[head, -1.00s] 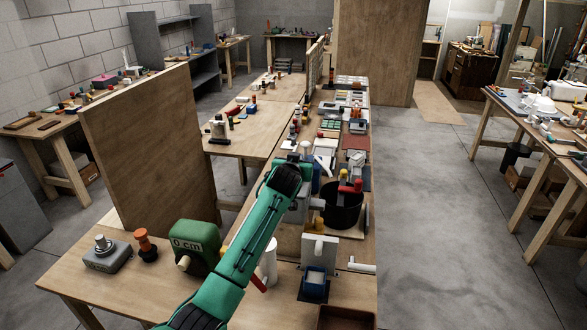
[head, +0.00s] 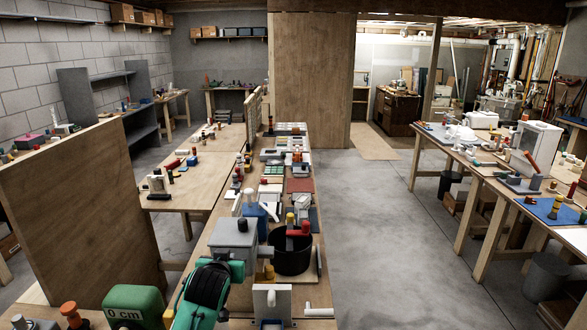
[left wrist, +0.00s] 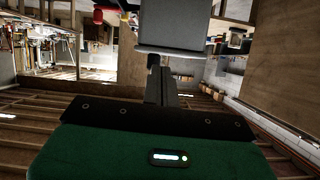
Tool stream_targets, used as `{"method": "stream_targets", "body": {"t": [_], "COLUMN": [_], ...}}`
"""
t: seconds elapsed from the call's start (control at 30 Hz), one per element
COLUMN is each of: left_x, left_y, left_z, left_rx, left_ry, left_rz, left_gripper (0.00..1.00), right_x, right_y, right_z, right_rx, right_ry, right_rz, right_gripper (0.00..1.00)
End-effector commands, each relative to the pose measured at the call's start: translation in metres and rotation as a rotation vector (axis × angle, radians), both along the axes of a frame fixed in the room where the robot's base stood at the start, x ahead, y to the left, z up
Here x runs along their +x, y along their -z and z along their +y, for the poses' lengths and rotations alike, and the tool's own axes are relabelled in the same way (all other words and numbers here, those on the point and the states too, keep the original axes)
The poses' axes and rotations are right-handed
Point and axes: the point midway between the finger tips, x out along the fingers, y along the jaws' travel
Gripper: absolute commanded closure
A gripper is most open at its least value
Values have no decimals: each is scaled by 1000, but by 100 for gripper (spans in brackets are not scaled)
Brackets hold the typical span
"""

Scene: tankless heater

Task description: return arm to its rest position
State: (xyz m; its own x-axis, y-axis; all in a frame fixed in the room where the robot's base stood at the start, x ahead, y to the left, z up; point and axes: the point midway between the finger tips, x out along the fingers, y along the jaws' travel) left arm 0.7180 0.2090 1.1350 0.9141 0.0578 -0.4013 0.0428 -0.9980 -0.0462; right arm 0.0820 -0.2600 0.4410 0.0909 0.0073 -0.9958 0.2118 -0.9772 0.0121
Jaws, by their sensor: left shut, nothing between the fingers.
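My left arm (head: 207,288), green with black joints, comes in from the bottom of the head view and points forward over the workbench. Its gripper is mostly hidden behind the arm there. In the left wrist view my left gripper (left wrist: 160,68) has its two dark fingers together with nothing between them. A grey box (head: 233,240) stands on the bench just beyond the arm. A pale grey box-like body also shows past the fingertips in the left wrist view (left wrist: 175,25); I cannot tell whether they touch it. My right gripper is not in view.
A black pot (head: 292,252) with red and yellow parts stands right of the grey box. A green "0 cm" block (head: 135,306) is left of the arm. A white bracket (head: 272,302) is at the front. A wooden panel (head: 75,215) stands left.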

Motion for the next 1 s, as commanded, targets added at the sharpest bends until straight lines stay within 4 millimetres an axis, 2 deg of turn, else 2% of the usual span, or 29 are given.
{"method": "stream_targets", "body": {"t": [0.03,0.2,0.4,0.5,0.6,0.7,1.0], "left_x": [-22,-96,-190,-240,-288,-327,-406], "left_y": [25,88,143,163,176,183,188], "left_z": [2,7,12,14,16,17,19], "left_rx": [2,9,20,25,30,32,38], "left_ry": [3,19,46,65,85,103,143], "left_rz": [49,209,396,488,574,646,789], "left_gripper": [100,100,100,100,100,100,100], "right_x": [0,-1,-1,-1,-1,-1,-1], "right_y": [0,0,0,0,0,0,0], "right_z": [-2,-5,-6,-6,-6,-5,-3], "right_rx": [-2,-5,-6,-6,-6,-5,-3], "right_ry": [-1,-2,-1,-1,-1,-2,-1], "right_rz": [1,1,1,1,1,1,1], "right_gripper": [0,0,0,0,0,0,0]}}
